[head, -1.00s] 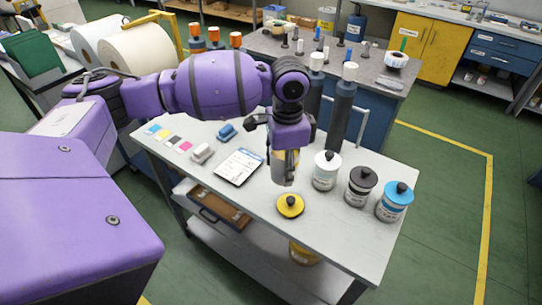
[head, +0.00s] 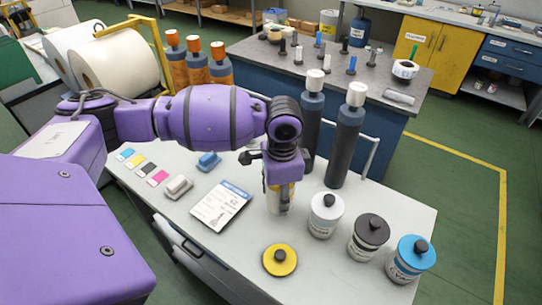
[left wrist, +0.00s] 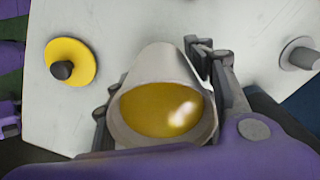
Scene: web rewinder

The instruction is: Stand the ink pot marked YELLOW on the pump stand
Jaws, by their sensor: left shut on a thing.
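My left gripper (head: 280,184) is shut around an open, pale ink pot (head: 279,204) over the white-topped table. In the left wrist view the pot (left wrist: 165,62) sits between the fingers (left wrist: 160,95), and yellow ink shows inside its rim. A yellow lid with a black knob (head: 280,260) lies on the table in front of the pot; it also shows in the left wrist view (left wrist: 70,62). I cannot tell whether the pot's base touches the tabletop. I cannot make out the pump stand for certain. My right gripper is not in view.
White-, black- and blue-lidded pots (head: 325,214) (head: 369,237) (head: 411,258) stand right of the held pot. A printed card (head: 221,205) and a blue block (head: 208,162) lie left. A grey bench (head: 390,85) stands beyond.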

